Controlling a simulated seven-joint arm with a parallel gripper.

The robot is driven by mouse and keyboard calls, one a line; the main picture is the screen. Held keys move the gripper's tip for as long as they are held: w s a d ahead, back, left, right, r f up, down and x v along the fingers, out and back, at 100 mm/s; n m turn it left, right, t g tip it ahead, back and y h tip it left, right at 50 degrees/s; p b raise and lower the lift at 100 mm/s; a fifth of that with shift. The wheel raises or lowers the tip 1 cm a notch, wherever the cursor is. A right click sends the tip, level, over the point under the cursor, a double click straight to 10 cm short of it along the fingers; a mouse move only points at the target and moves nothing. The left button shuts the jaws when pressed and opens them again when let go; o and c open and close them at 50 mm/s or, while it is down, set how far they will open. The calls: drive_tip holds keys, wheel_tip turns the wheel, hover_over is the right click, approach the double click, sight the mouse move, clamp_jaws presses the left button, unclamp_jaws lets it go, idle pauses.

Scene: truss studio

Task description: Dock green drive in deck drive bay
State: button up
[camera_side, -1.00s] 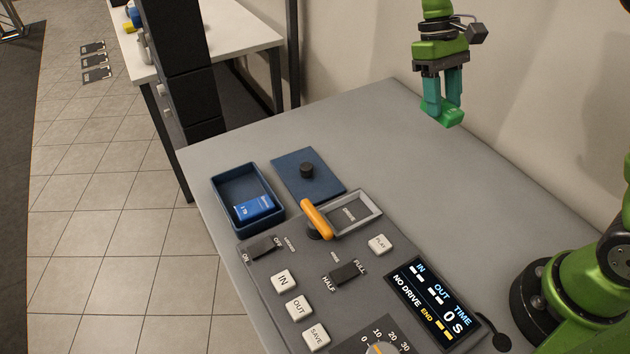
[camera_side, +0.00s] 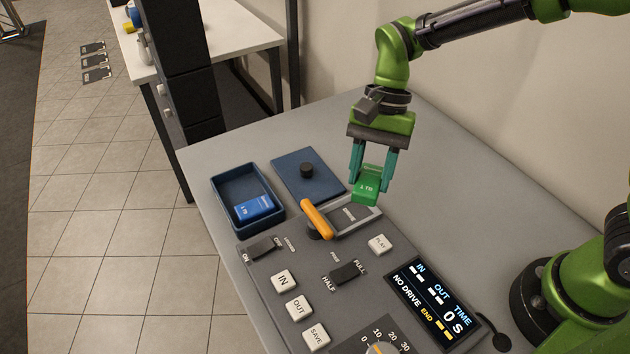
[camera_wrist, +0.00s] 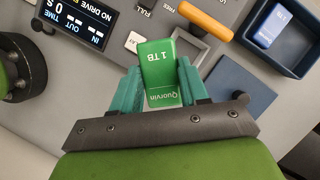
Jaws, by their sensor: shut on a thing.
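The green drive (camera_side: 368,188), marked 1 TB, is held between the teal fingers of my gripper (camera_side: 372,170). It also shows in the wrist view (camera_wrist: 160,75), label facing the camera. My gripper is shut on it, above the right part of the drive bay (camera_side: 369,221). The bay is a grey raised frame on the deck (camera_side: 290,258); the drive hides part of its far right end. The drive looks to be above the bay, but I cannot tell the exact gap. The deck screen (camera_side: 434,300) reads NO DRIVE.
An orange lever (camera_side: 316,218) stands at the bay's left end. A blue tray (camera_side: 229,185) holds a blue drive (camera_side: 254,208). A blue lid (camera_side: 293,184) with a black knob lies behind the bay.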

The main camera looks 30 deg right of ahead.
sight(370, 168)
drive_tip(key=m, duration=0.2)
drive_tip(key=a+m+t, duration=0.1)
drive_tip(key=m, duration=0.1)
drive_tip(key=shift+w+a+f+y, duration=0.2)
drive_tip(key=shift+f+y, duration=0.2)
drive_tip(key=shift+w+f+m+t, duration=0.3)
drive_tip(key=shift+f+m, duration=0.35)
drive_tip(key=shift+f, duration=0.4)
drive_tip(key=shift+w+f+m+t, duration=0.15)
drive_tip(key=shift+f+m+t, duration=0.15)
drive_tip(key=shift+f+m, duration=0.55)
drive_tip(key=shift+w+f+m+t, duration=0.3)
drive_tip(key=shift+f+m, duration=0.1)
drive_tip(key=shift+f, duration=0.85)
drive_tip(key=shift+a+f, duration=0.1)
drive_tip(key=shift+f, duration=0.35)
drive_tip(key=o, duration=0.9)
drive_tip(key=shift+v, duration=5.5)
